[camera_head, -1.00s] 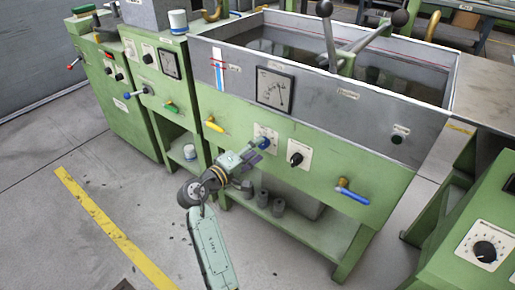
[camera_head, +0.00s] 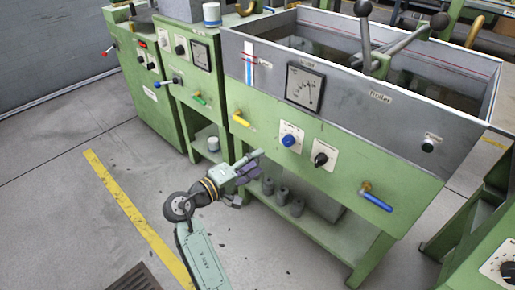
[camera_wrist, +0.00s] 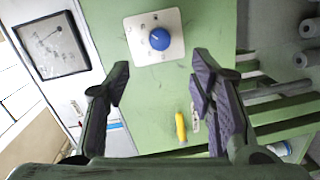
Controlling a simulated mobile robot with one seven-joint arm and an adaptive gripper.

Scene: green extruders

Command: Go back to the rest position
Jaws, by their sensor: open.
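My gripper (camera_head: 249,168) is in front of the green machine (camera_head: 330,200), low and left of the blue knob (camera_head: 291,140). In the wrist view my gripper (camera_wrist: 160,85) shows two dark fingers spread wide with nothing between them. The blue knob also shows in the wrist view (camera_wrist: 159,39), on its white plate beyond the fingertips. The fingers are apart from the knob. A yellow handle (camera_wrist: 181,127) appears between the fingers in the wrist view, farther off on the panel.
A gauge (camera_head: 305,87), a black knob (camera_head: 321,159) and a blue-handled lever (camera_head: 376,201) are on the machine front. Grey cylinders (camera_head: 282,196) stand on its lower shelf. Floor with a yellow stripe (camera_head: 130,210) is open at left. Another green machine (camera_head: 475,260) stands at right.

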